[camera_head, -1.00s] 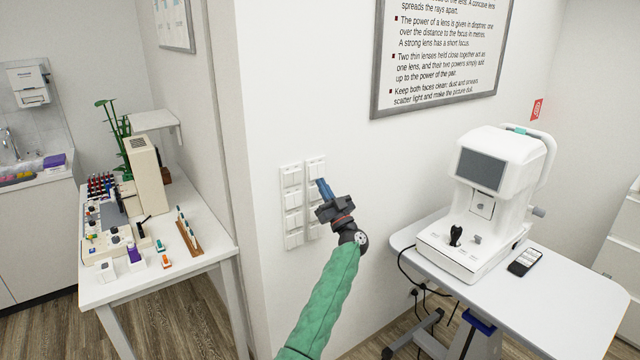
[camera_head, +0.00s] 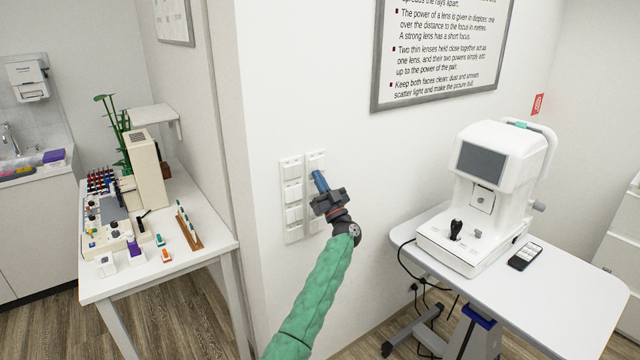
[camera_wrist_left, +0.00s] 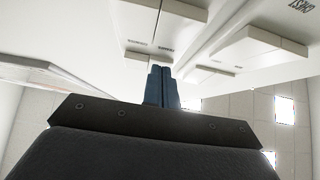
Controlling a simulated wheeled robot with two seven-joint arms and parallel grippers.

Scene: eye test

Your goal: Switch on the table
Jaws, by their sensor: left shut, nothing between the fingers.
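Two upright columns of white wall switches, a left one (camera_head: 292,212) and a right one (camera_head: 316,160), sit side by side on the wall. My left gripper (camera_head: 319,181) is shut and empty, its blue fingertips in front of the upper part of the right column. It hides some of that column's switches. In the left wrist view the shut fingertips (camera_wrist_left: 161,86) point at the panel near a switch plate (camera_wrist_left: 165,14) with small labels; I cannot tell whether they touch. A white table (camera_head: 585,300) stands at the right. My right gripper is not in view.
A white eye-testing machine (camera_head: 490,190) and a black remote (camera_head: 525,256) are on the white table. A framed poster (camera_head: 445,50) hangs above. A side table (camera_head: 205,258) with small instruments stands at the left. Cables hang beside the white table.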

